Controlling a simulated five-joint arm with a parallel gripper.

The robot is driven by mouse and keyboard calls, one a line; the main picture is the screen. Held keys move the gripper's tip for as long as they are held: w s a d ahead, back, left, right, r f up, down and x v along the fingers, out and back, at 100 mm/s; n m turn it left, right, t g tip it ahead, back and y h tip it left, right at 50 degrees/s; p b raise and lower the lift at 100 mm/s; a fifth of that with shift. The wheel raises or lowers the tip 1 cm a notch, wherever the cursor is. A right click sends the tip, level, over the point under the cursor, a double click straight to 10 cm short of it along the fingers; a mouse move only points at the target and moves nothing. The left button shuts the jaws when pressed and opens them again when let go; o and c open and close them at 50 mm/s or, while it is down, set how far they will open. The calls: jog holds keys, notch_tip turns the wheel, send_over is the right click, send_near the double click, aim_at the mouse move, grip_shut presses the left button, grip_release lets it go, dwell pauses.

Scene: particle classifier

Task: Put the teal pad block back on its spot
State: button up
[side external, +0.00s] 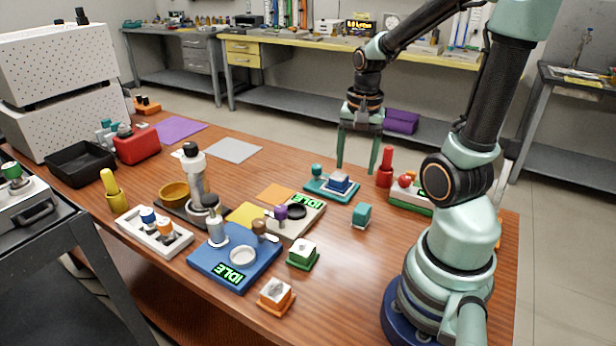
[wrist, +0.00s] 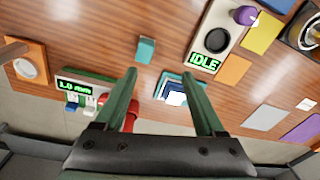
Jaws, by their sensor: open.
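The teal block (side external: 361,216) stands alone on the wooden table, right of a teal base (side external: 318,190). It also shows in the wrist view (wrist: 146,50), above and a little left of the gap between my fingertips. The teal base carries a blue and white block (side external: 340,183) and a small teal knob (side external: 317,170). In the wrist view the teal base (wrist: 160,88) is partly hidden behind my right finger. My gripper (side external: 357,172) is open and empty, pointing down above the table behind the teal block. Its two green fingers (wrist: 160,75) are well apart.
A red bottle-shaped thing (side external: 386,168) stands close to my gripper's right. A white device with a green display (wrist: 88,88) lies beside it. A blue IDLE station (side external: 215,262), a green-based block (side external: 302,254) and an orange-based block (side external: 275,296) stand nearer the front.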

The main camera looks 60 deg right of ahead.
jog(key=w+a+r+n+t, duration=0.2)
jog(key=a+r+n, duration=0.2)
jog(key=a+n, duration=0.3)
jog(key=w+a+r+n+t, duration=0.3)
jog(key=a+r+n, duration=0.2)
jog(key=a+n, duration=0.3)
jog(key=shift+a+r, duration=0.15)
jog(key=shift+a, duration=0.6)
jog(key=shift+c, duration=0.2)
